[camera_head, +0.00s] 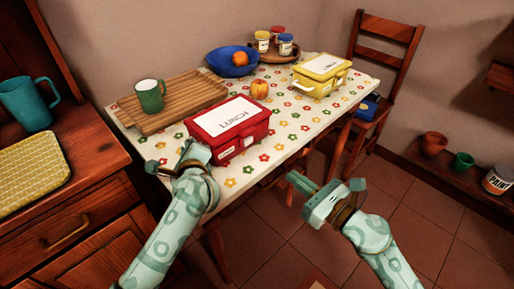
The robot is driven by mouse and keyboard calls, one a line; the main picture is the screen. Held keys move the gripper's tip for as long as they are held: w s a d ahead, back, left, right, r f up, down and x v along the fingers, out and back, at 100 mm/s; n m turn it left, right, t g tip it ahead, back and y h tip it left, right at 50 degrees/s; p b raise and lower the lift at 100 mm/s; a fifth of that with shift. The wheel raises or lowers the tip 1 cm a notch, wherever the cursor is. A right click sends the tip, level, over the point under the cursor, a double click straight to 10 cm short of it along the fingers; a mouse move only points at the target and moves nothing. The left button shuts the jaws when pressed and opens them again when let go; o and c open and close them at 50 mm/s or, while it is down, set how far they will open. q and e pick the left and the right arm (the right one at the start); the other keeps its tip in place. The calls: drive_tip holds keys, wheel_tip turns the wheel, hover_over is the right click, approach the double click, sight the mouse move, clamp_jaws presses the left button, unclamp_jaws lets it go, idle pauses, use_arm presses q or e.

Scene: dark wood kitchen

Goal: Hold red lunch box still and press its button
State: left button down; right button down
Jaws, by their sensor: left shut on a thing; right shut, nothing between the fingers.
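The red lunch box (254,128), with a white label reading LUNCH on its lid, sits closed on the near edge of the table. Two small pale parts show on its front; I cannot tell which is the button. My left gripper (187,147) is at the box's near left corner, shut on the box; the hand hides the contact. My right gripper (294,180) is shut and empty, in front of the table edge, to the right of and apart from the box.
A chair (385,60) stands behind; a wooden counter (95,160) is at left.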

sight(249, 142)
use_arm(q)
drive_tip(key=shift+s+f, duration=0.1)
drive_tip(key=shift+f, duration=0.2)
use_arm(e)
drive_tip(key=shift+n, duration=0.4)
drive_tip(key=x, duration=1.3)
drive_tip(key=shift+w+a, duration=0.35)
